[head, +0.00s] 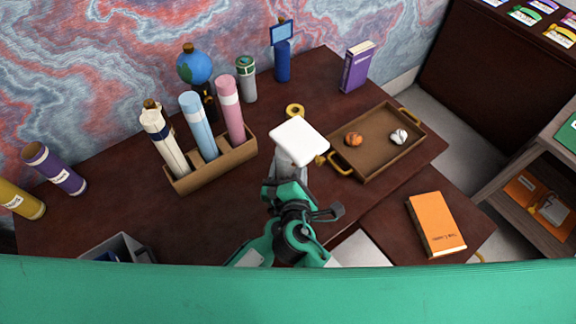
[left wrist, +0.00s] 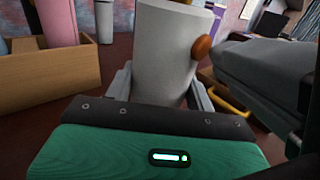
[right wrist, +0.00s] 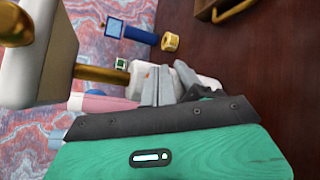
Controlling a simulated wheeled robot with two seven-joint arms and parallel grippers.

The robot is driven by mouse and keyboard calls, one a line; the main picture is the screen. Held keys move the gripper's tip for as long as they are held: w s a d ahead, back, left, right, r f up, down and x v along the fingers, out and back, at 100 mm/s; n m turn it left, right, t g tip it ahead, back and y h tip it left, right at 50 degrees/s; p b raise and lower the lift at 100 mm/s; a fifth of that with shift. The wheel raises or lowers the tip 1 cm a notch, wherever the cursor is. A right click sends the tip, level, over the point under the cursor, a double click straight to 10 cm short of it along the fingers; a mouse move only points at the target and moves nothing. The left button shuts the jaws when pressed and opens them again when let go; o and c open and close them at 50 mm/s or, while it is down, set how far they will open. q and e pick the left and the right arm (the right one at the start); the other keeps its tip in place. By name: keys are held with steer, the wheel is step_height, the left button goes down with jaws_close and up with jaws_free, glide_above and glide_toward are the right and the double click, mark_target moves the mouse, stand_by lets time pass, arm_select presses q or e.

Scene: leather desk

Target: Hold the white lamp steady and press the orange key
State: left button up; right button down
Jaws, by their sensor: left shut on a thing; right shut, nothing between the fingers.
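The white lamp has a square white head (head: 299,140), which fills the upper left of the right wrist view (right wrist: 38,55). In the left wrist view its pale cylindrical body (left wrist: 160,50) stands between the fingers of my left gripper (left wrist: 160,88), which is shut on it. The orange key (left wrist: 201,48) sticks out from the right side of the body. My right gripper (right wrist: 160,85) is shut and empty. Its dark fingers reach in beside the key in the left wrist view; I cannot tell whether they touch it. In the head view my arms and the lamp head hide the key.
A wooden organiser (head: 215,165) with several bottles stands left of the lamp. A brown tray (head: 376,163) with two small objects lies to the right. A gold tape roll (head: 295,110) sits behind the lamp. An orange book (head: 436,224) lies on the lower desk part at right.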

steer(key=shift+a, duration=0.3)
steer(key=shift+s+d, duration=0.55)
steer(key=shift+s, duration=0.25)
steer(key=shift+d, duration=0.15)
steer(key=s+d, duration=0.3)
steer(key=s, duration=0.1)
steer(key=shift+s+d, duration=0.3)
steer(key=shift+d, duration=0.05)
stand_by(2.1)
